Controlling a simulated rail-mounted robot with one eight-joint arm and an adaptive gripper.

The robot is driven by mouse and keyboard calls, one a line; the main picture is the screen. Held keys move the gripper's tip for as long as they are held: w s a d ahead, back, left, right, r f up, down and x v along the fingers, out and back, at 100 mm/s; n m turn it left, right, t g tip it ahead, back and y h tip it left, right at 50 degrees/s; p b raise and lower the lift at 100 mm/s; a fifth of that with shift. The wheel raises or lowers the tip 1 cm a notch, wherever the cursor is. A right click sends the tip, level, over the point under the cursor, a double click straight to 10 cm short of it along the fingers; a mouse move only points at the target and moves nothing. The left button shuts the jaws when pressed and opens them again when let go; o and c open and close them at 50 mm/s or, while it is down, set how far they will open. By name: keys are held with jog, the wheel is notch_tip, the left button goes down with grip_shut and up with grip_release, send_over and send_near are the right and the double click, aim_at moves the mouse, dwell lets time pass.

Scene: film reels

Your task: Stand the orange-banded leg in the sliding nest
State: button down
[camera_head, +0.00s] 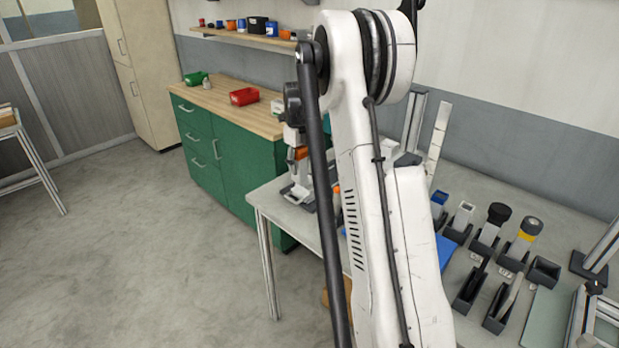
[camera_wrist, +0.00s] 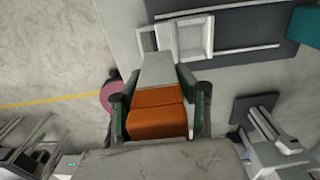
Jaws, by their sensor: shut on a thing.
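The orange-banded leg (camera_wrist: 158,112) is a grey block with a wide orange band, held between the two dark fingers of my gripper (camera_wrist: 161,105) in the wrist view. Its grey end points up the picture, toward a white open frame (camera_wrist: 208,38) on a dark plate, which looks like the sliding nest. The leg's end overlaps the frame's lower edge in the picture; I cannot tell whether they touch. In the head view the orange band (camera_head: 299,153) shows small, left of my arm, over the near table's far end. My arm hides much of that area.
In the head view, several holders with grey legs stand on the table at right, one yellow-banded (camera_head: 526,232) and one black-topped (camera_head: 494,220). A green cabinet (camera_head: 228,165) carries a red bin (camera_head: 244,96).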

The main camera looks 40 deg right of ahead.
jog(key=shift+w+d+f+p, duration=0.15)
jog(key=shift+w+d+f, duration=0.1)
jog(key=shift+d+f, duration=0.85)
jog(key=shift+w+d+f+p, duration=0.2)
jog(key=shift+d+f, duration=0.65)
jog(key=shift+f, duration=0.6)
jog(key=shift+w+d+f+p, duration=0.15)
jog(key=shift+w+d+f, duration=0.1)
jog(key=shift+d+f, duration=0.85)
jog(key=shift+a+f, duration=0.15)
jog(key=shift+f, duration=0.1)
jog(key=c, duration=1.2)
grip_release()
jog(key=shift+c, duration=0.2)
